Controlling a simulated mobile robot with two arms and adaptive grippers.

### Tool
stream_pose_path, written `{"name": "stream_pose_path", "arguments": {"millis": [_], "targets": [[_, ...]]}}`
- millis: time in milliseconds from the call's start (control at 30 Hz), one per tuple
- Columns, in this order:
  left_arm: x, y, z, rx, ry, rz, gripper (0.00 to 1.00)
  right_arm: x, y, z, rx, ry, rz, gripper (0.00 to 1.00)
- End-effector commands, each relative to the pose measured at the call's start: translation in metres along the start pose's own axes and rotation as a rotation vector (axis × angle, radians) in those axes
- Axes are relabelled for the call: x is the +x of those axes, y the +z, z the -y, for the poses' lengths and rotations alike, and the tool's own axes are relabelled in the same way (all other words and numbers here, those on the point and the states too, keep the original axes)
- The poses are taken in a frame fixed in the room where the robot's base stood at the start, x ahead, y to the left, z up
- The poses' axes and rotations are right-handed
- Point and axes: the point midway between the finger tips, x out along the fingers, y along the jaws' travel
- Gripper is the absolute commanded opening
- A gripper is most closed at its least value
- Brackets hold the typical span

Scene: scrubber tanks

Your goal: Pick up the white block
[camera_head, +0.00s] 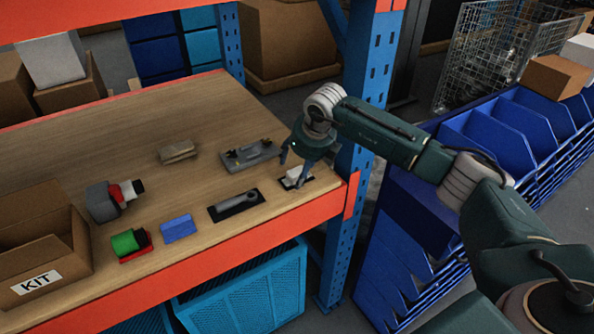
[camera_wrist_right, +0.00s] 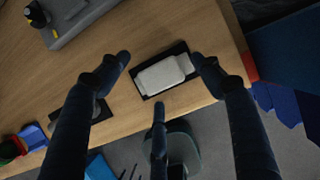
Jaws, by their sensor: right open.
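The white block (camera_head: 296,174) lies on a small black mat (camera_head: 308,181) near the right front corner of the wooden table. In the right wrist view the white block (camera_wrist_right: 165,75) lies flat on the black mat (camera_wrist_right: 148,52). My right gripper (camera_head: 302,163) is over the block, with its fingers pointing down. In the wrist view its fingers (camera_wrist_right: 160,78) are spread to both sides of the block, with a third finger below it. The gripper is open and empty. My left gripper is not in view.
A blue block (camera_head: 178,228), a green part (camera_head: 128,242) and a KIT box (camera_head: 42,262) are farther left. A blue rack post (camera_head: 350,190) stands close right.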

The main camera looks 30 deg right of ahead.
Motion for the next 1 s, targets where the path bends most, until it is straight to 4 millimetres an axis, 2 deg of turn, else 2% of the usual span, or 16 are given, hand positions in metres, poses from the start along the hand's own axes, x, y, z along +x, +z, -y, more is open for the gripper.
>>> {"name": "stream_pose_path", "arguments": {"millis": [300,600,867,1000], "targets": [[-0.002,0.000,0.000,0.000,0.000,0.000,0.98,0.007,-0.001,0.000,-0.001,0.001,0.000,0.64],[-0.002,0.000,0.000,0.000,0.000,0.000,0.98,0.006,-0.001,-0.001,-0.001,0.001,0.000,0.06],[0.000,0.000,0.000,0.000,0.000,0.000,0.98,0.005,0.001,-0.001,-0.001,0.002,0.003,0.06],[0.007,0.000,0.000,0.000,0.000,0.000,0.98,-0.008,0.008,-0.001,-0.002,0.001,0.008,0.06]]}}
